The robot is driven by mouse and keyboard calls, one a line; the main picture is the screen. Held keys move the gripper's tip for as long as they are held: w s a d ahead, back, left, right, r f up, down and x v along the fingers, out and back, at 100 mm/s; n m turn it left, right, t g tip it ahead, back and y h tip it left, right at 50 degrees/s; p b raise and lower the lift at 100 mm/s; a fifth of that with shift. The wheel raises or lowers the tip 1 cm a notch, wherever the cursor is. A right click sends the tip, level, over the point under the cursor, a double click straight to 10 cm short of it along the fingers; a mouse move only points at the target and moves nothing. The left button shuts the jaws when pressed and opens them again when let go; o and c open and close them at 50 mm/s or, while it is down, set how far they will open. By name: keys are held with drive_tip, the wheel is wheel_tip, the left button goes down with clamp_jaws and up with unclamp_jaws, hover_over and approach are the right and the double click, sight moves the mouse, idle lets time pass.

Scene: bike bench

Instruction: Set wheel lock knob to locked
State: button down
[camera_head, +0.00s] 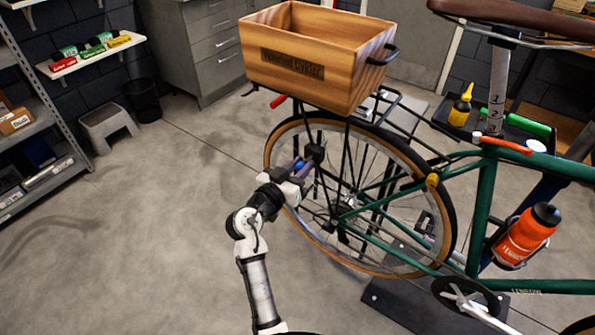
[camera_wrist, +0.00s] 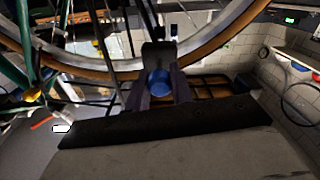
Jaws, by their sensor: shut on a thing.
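My gripper (camera_head: 301,169) is at the left side of the bike's rear wheel (camera_head: 277,140). In the wrist view, my gripper's two dark fingers (camera_wrist: 160,88) stand on either side of a round blue knob (camera_wrist: 159,81) and are shut on it. The blue knob also shows as a small patch between the fingers in the head view (camera_head: 299,163). A black block (camera_head: 315,152) sits just beyond the fingers at the wheel. Most of the knob is hidden by the fingers, and I cannot tell which setting it has.
A wooden crate (camera_head: 290,45) sits on the rear rack above the wheel. The green frame (camera_head: 482,200) with an orange bottle (camera_head: 526,238) extends right. A step stool (camera_head: 108,125) and a dark bin (camera_head: 143,98) stand back left. The floor left of my arm is clear.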

drive_tip(key=c, duration=1.2)
unclamp_jaws()
drive_tip(key=shift+s+a+f, duration=0.15)
drive_tip(key=shift+s+a, duration=0.2)
drive_tip(key=shift+s, duration=0.15)
drive_tip(key=b+v, duration=0.4)
drive_tip(key=v, duration=0.8)
drive_tip(key=shift+s+a, duration=0.15)
drive_tip(key=shift+s, duration=0.15)
